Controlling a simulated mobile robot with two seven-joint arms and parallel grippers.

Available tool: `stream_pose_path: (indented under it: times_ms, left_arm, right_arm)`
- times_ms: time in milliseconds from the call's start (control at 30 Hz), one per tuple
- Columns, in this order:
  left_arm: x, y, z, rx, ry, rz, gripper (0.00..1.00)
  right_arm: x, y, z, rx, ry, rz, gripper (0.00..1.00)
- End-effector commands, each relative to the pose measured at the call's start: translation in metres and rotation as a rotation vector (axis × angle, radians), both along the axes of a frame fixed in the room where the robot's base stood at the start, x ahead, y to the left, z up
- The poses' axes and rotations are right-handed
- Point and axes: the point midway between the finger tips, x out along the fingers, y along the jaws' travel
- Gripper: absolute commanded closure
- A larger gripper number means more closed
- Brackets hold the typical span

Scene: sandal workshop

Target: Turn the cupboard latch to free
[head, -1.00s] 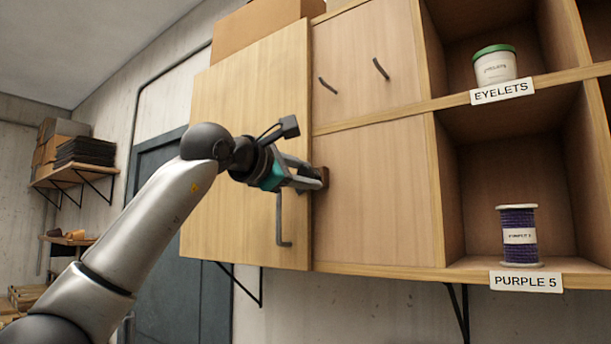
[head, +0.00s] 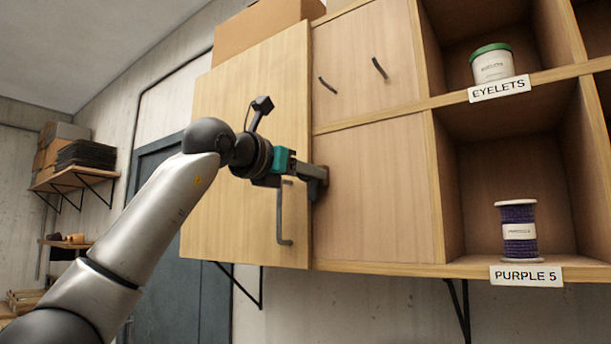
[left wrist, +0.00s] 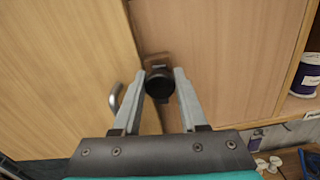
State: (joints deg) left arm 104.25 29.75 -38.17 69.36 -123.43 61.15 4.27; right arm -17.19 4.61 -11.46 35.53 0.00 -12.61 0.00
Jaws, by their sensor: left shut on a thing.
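The cupboard door (head: 240,130) is a pale wood panel with a grey bar handle (head: 281,220), which also shows in the left wrist view (left wrist: 116,98). The latch sits at the door's right edge; in the left wrist view its dark round knob (left wrist: 159,86) stands in front of a brown base plate (left wrist: 157,60). My left gripper (head: 318,176) is at the latch, and in the left wrist view its two fingers (left wrist: 162,84) are shut on the knob, one on each side. In the head view the gripper hides most of the latch. My right gripper is in neither view.
Right of the door are small panels with dark handles (head: 379,68) and open shelves. These hold a green-lidded eyelets tub (head: 492,64) and a purple spool (head: 518,230). A cardboard box (head: 262,30) sits on top.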

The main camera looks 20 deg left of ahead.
Motion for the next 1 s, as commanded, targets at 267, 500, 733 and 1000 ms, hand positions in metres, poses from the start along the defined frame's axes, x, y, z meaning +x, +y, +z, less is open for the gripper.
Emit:
stream_pose_path:
  times_ms: [267,500,733,1000]
  left_arm:
    - [0.0004,-0.0002,-0.0018,-0.103,0.043,0.0,1.0]
    - [0.0005,-0.0002,-0.0017,-0.131,0.053,0.0,1.0]
    - [0.0005,-0.0003,-0.0017,-0.133,0.054,0.0,1.0]
    - [0.0004,-0.0003,-0.0014,-0.131,0.052,-0.001,0.41]
  right_arm:
    - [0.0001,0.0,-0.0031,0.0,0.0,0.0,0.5]
    - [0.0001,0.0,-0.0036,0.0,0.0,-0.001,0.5]
    - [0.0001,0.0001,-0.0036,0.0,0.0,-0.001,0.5]
    - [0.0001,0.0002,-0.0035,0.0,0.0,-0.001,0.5]
